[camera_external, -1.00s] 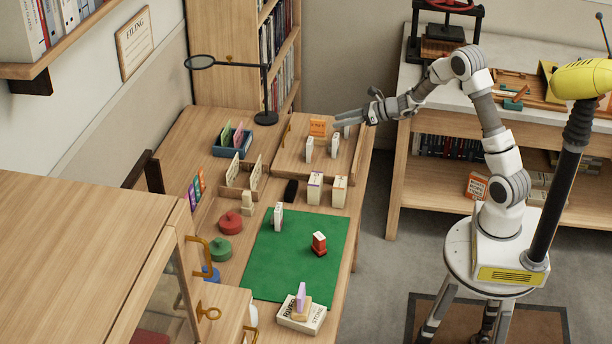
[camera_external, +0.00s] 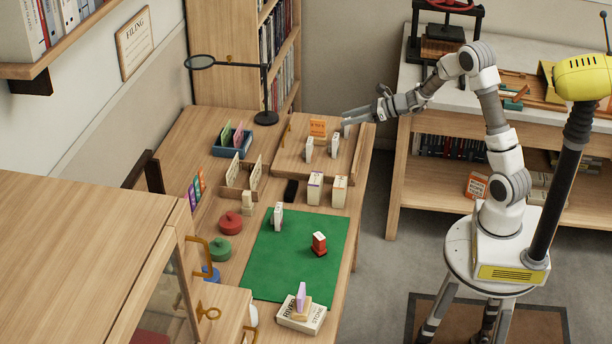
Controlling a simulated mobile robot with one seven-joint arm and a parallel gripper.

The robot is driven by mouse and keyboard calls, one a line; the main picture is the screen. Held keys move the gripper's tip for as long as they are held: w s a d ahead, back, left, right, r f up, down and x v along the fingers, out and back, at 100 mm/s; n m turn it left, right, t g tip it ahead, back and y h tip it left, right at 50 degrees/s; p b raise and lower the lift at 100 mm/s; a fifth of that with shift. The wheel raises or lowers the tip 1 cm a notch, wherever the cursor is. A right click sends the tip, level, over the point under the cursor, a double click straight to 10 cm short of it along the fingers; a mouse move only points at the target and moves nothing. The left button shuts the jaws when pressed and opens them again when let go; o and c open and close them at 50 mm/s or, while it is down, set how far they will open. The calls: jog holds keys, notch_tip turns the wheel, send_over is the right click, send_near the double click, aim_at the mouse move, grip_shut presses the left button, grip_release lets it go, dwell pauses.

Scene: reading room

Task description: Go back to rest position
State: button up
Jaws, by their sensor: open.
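My gripper (camera_external: 352,117) is at the end of my outstretched arm, above the right rear edge of the wooden desk. Its fingers point left and are apart, with nothing seen between them. A small white block (camera_external: 346,130) stands just below the fingers, partly hidden by them. I cannot tell whether they touch it. An orange block (camera_external: 318,127) stands to the left of the gripper on the raised wooden board (camera_external: 290,150). Two white blocks, one left (camera_external: 308,148) and one right (camera_external: 334,146), stand in front of it.
A black magnifier lamp (camera_external: 266,95) stands at the back of the desk. A green mat (camera_external: 285,265) holds a red stamp (camera_external: 319,243) and a white block (camera_external: 278,216). A side table (camera_external: 405,110) with a press is behind my arm. Open floor lies between desk and base.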

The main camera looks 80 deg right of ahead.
jog(key=a+r+n+g+y+p, duration=0.1)
jog(key=a+r+n+y, duration=0.1)
jog(key=a+r+n, duration=0.35)
jog(key=a+r+n+g+y, duration=0.1)
jog(key=a+r+n, duration=0.1)
jog(key=a, duration=0.6)
jog(key=a+r+n+g+y+p, duration=0.1)
jog(key=a+r+n+y, duration=0.1)
jog(key=a+r+n, duration=0.3)
jog(key=s+a+r+n+g+p, duration=0.1)
jog(key=s+a+r+n, duration=0.25)
jog(key=a, duration=0.25)
jog(key=s+a+r+n+h, duration=0.1)
jog(key=s+a+r+n, duration=0.1)
jog(key=a+n, duration=0.3)
jog(key=s+a+r+n+g+p, duration=0.1)
jog(key=s+a+r+n, duration=0.1)
jog(key=s+a+n, duration=0.3)
jog(key=s+d+f+n+g+h+b, duration=0.1)
jog(key=s+d+f+n+h+b, duration=0.1)
jog(key=s+f+n, duration=0.45)
jog(key=s+d+f+n+g+h+b, duration=0.2)
jog(key=s+f+b, duration=0.1)
jog(key=s, duration=0.7)
notch_tip(320, 180, up, 15)
jog(key=p, duration=1.5)
jog(key=shift+f, duration=0.2)
jog(key=shift+n, duration=0.25)
